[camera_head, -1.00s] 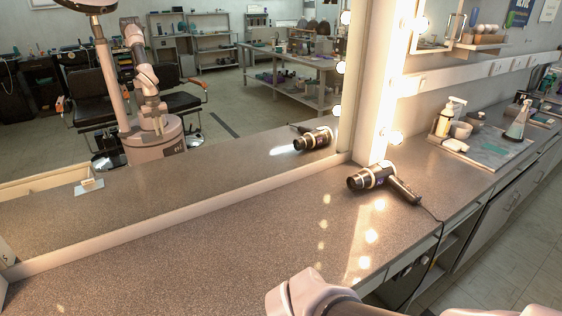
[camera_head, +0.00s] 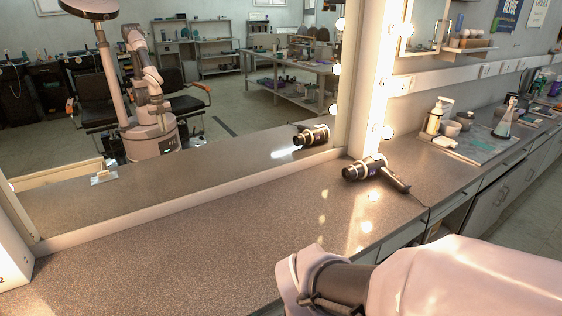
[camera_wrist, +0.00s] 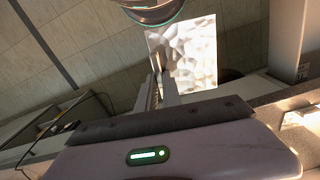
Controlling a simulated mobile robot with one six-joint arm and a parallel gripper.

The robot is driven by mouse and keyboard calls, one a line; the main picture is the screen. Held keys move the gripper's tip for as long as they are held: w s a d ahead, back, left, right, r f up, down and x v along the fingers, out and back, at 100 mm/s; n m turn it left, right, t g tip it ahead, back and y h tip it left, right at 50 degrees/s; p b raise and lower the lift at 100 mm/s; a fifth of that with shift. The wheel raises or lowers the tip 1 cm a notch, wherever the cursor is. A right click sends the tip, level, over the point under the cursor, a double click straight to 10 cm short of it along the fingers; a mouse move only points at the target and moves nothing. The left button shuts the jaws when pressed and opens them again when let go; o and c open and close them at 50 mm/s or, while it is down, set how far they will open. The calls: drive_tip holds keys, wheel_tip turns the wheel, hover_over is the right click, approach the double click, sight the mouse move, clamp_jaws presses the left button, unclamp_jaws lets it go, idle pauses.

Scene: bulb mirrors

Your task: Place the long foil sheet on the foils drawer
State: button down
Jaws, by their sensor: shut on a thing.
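A bright, crinkled silver foil sheet (camera_wrist: 188,52) shows in the wrist view. My gripper (camera_wrist: 160,74) is shut on it near its lower left edge, and the sheet extends up and right past the fingers. The gripper and this sheet are out of the head view, where only my pale arm shows at the lower right. I cannot identify the foils drawer for certain. A white unit (camera_head: 12,258) marked with a "2" stands at the left edge of the head view.
A hair dryer (camera_head: 372,172) lies on the speckled counter (camera_head: 200,250) beside the lit mirror frame, its cable trailing right. A tray (camera_head: 462,146) with bottles stands farther right. The counter's left and middle are clear. The mirror (camera_head: 225,120) reflects the room and a robot.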

drive_tip(key=w+d+f+m, duration=0.2)
drive_tip(key=w+d+f, duration=0.1)
drive_tip(key=w+d, duration=0.2)
drive_tip(key=w+d+f+m, duration=0.2)
drive_tip(key=w+d, duration=0.3)
drive_tip(key=w, duration=0.5)
drive_tip(key=shift+d+f+m, duration=0.2)
drive_tip(key=shift+f+m, duration=0.2)
drive_tip(key=shift+f, duration=0.45)
drive_tip(key=shift+s, duration=0.1)
